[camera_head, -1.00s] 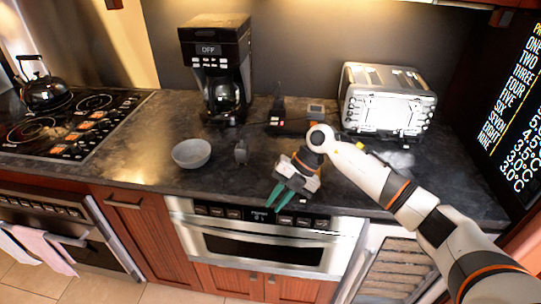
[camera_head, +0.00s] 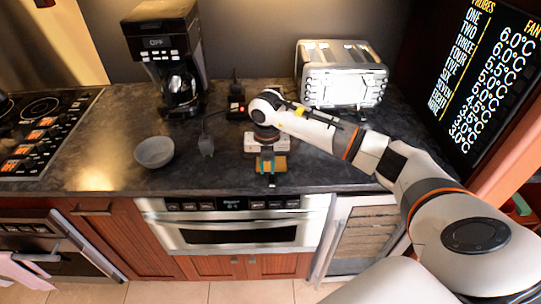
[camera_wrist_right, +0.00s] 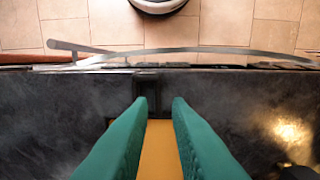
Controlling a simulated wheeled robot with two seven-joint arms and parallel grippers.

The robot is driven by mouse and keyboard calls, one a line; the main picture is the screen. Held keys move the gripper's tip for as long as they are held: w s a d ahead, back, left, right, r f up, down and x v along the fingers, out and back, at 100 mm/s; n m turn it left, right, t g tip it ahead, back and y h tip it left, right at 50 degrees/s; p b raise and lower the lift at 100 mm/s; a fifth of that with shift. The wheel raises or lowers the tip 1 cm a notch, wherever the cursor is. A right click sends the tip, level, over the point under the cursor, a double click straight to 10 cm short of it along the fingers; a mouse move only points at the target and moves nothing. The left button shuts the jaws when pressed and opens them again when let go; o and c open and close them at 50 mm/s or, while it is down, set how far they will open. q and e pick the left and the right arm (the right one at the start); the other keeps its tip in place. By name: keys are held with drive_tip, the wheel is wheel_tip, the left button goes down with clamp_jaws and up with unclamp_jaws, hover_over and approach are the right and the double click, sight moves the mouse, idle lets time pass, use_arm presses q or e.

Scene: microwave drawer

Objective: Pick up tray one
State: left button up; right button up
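No tray that I can tell as tray one shows. My right gripper (camera_head: 270,170) is over the front part of the dark counter, pointing towards its front edge above the microwave drawer (camera_head: 240,230). In the right wrist view its two green fingers (camera_wrist_right: 152,125) are apart. An orange-yellow surface (camera_wrist_right: 160,150) shows between them; I cannot tell whether it is an object or part of the gripper. The microwave drawer is shut. My left gripper is not in view.
A grey bowl (camera_head: 154,152) stands left of the gripper, a coffee maker (camera_head: 170,60) behind it. A silver toaster (camera_head: 342,75) is at the back right. A glass-front cabinet with racks (camera_head: 362,232) is below right. Counter between bowl and gripper is mostly clear.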

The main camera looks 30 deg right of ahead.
sight(268, 178)
drive_tip(key=shift+d+f+p, duration=0.1)
drive_tip(key=shift+f+p, duration=0.35)
drive_tip(key=shift+f, duration=1.35)
clamp_jaws()
drive_tip(key=shift+r, duration=0.1)
